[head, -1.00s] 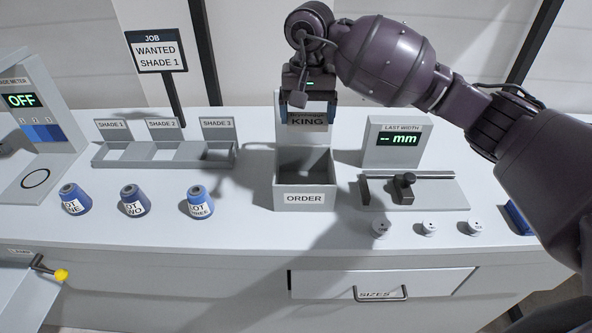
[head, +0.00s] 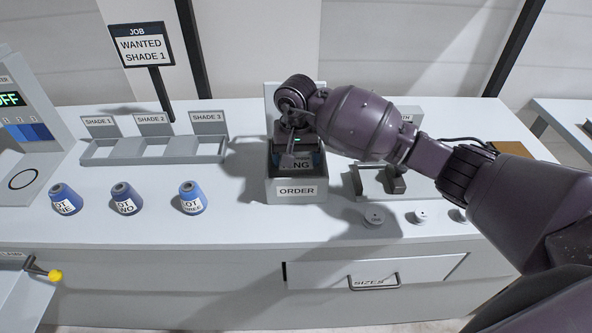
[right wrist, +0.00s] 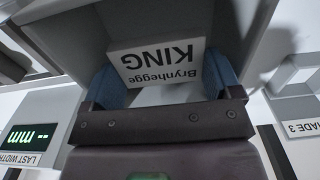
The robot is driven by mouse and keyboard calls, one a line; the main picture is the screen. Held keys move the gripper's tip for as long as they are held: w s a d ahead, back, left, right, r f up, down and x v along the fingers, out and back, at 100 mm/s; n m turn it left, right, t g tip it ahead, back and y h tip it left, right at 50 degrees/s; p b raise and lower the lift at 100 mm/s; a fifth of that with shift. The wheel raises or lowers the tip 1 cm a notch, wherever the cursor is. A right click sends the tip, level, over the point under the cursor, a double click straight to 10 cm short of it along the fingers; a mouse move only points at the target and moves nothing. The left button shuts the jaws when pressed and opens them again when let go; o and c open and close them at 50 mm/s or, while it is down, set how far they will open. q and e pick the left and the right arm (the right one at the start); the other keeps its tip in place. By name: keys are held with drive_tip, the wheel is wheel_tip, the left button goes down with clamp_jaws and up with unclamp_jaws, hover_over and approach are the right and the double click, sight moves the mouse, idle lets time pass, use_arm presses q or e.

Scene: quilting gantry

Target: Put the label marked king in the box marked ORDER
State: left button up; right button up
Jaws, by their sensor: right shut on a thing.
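The label marked KING (head: 297,164) is a small pale card, and it shows upside down in the right wrist view (right wrist: 162,62), with "Brynhegge" above its big word. My right gripper (head: 296,155) is shut on it, with blue fingers on both sides (right wrist: 163,80). The gripper points down and holds the label inside the mouth of the grey box marked ORDER (head: 297,191). The box walls surround the label in the wrist view (right wrist: 245,30). Whether the label touches the box floor cannot be told. My left gripper is not in view.
The shade tray (head: 155,160) and several blue cones, one of them here (head: 123,199), stand left of the box. The width gauge (head: 378,182) and white discs (head: 373,216) stand right. A SIZES drawer (head: 375,281) is below. The job sign (head: 142,46) stands behind.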

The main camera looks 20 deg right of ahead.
sight(296, 171)
drive_tip(key=shift+f, duration=2.5)
drive_tip(key=shift+f, duration=0.15)
drive_tip(key=o, duration=0.7)
drive_tip(key=shift+o, duration=0.2)
